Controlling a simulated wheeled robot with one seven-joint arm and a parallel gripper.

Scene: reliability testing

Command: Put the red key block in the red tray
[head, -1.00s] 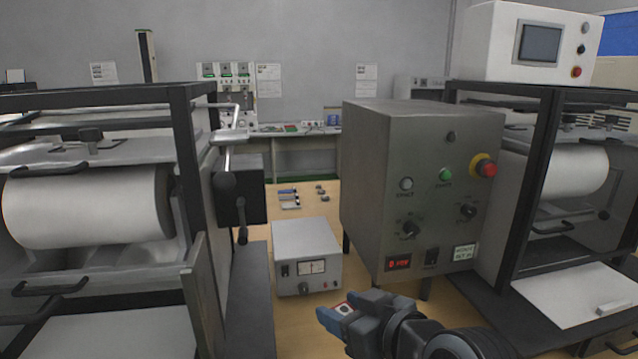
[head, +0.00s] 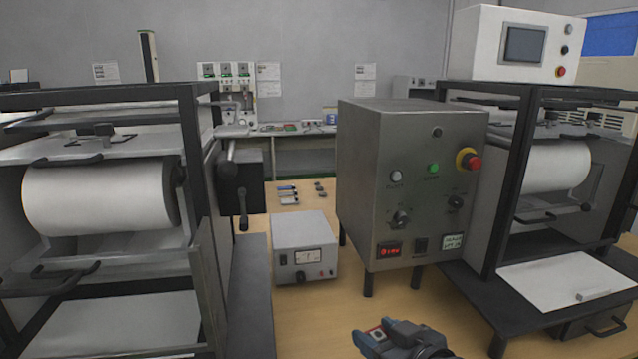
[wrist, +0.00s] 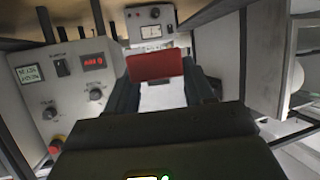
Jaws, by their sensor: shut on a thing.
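My gripper (head: 377,336) is low in the head view, at the bottom edge right of centre. In the wrist view the block shows as a red piece (wrist: 155,66) between my two dark fingers (wrist: 162,84). The far benchtop in the head view carries small items, among them a small red and green thing (head: 291,127); I cannot tell whether it is the red tray.
A grey control box (head: 410,185) on legs stands ahead, above and beyond my gripper. A small white meter box (head: 304,248) sits on the wooden table (head: 310,320). Roller machines with black frames stand left (head: 100,200) and right (head: 550,170). Several small tools lie farther back.

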